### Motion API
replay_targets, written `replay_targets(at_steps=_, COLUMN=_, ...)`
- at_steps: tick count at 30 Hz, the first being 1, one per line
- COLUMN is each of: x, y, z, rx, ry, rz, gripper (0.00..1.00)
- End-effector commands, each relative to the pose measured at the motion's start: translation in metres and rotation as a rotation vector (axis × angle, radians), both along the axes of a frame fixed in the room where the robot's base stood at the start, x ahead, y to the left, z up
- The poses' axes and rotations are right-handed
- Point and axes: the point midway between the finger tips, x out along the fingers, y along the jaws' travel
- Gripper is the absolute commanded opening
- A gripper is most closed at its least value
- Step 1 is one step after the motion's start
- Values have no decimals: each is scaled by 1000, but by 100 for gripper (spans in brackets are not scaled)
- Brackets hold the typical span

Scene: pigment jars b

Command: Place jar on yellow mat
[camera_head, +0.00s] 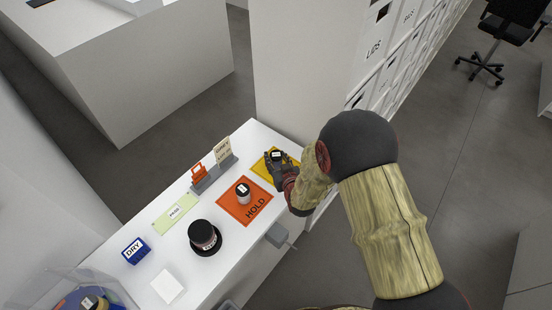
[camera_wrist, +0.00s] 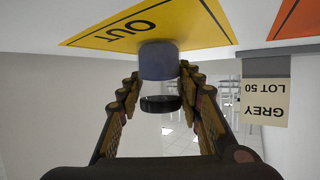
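The yellow mat (camera_head: 260,168) lies at the far end of the white table; in the wrist view it (camera_wrist: 95,36) carries the word OUT. A small jar (camera_head: 276,155) with a dark lid is at the mat, between my fingers. In the wrist view the jar (camera_wrist: 159,62) appears upside down, with a grey-blue lower part, a pale middle and a black lid. Its base overlaps the mat's edge in that view; I cannot tell whether it touches the mat. My gripper (camera_wrist: 160,72) has a finger against each side of the jar. In the head view my gripper (camera_head: 280,164) partly covers the mat.
An orange HOLD mat (camera_head: 232,210) with another jar (camera_head: 243,193) lies beside the yellow mat. A grey holder (camera_head: 212,178) with a GREY LOT 50 card (camera_wrist: 265,101) stands behind. A black-lidded container (camera_head: 203,234), a blue DRY block (camera_head: 135,251) and a white square (camera_head: 167,287) are nearer.

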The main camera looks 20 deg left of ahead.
Motion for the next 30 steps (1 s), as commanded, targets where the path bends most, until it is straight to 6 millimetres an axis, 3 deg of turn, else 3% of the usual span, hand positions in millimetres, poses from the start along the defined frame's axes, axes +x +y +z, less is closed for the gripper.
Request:
replay_targets(at_steps=9, x=0, y=0, z=0, rx=-1, ry=1, rz=0, gripper=53)
replay_targets(at_steps=21, x=0, y=0, z=4, rx=-1, ry=1, rz=0, gripper=54)
replay_targets(at_steps=30, x=-42, y=-28, z=25, rx=-1, ry=1, rz=0, gripper=54)
